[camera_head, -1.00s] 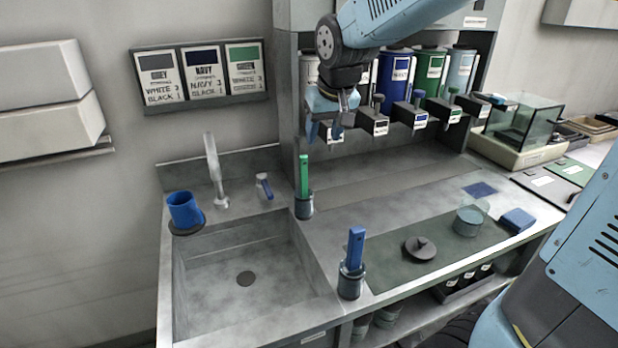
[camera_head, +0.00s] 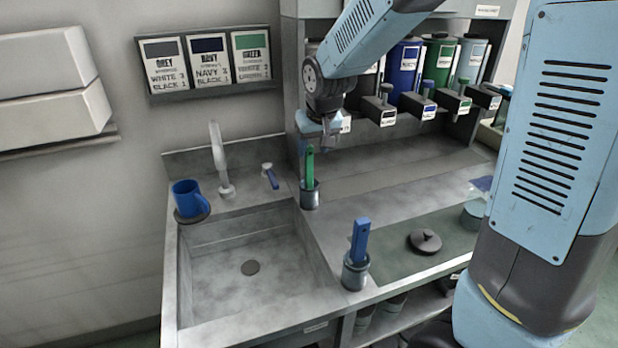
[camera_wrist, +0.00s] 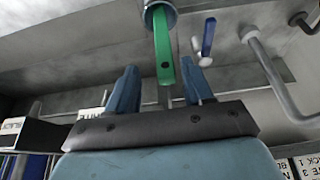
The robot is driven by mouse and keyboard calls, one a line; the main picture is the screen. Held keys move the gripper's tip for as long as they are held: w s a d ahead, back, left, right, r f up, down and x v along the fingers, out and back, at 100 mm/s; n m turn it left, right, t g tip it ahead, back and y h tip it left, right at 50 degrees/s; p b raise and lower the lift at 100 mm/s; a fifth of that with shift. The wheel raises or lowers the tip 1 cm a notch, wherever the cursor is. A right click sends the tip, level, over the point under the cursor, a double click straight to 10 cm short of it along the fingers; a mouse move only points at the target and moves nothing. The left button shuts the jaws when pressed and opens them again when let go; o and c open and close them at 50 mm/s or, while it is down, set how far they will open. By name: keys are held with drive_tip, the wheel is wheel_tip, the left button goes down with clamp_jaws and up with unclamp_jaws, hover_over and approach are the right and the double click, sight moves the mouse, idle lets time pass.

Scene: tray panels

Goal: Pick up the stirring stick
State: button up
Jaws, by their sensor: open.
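A green stick (camera_head: 310,162) stands upright in a small grey metal cup (camera_head: 310,197) at the back right corner of the sink. A blue stick (camera_head: 361,240) leans slightly in a second cup (camera_head: 355,274) nearer the front. My gripper (camera_head: 318,143) is just above the green stick's top, its fingers hard to make out. In the wrist view, the blue fingers are spread open and empty. The green stick (camera_wrist: 162,50) extends toward the gap between them, its holed end near the fingertips. Contact is not visible.
The sink (camera_head: 215,280) is left of both cups. A faucet (camera_head: 219,165), a blue-handled tap (camera_head: 269,175) and a blue mug (camera_head: 188,198) stand behind it. Dispensers (camera_head: 402,70) with jutting spouts hang right of my gripper. A dark lid (camera_head: 425,241) lies on the mat.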

sight(308, 158)
drive_tip(key=shift+a+x, duration=0.15)
drive_tip(key=shift+x, duration=1.1)
drive_tip(key=shift+a+x, duration=0.15)
drive_tip(key=shift+x, duration=1.1)
drive_tip(key=shift+s, duration=0.15)
clamp_jaws()
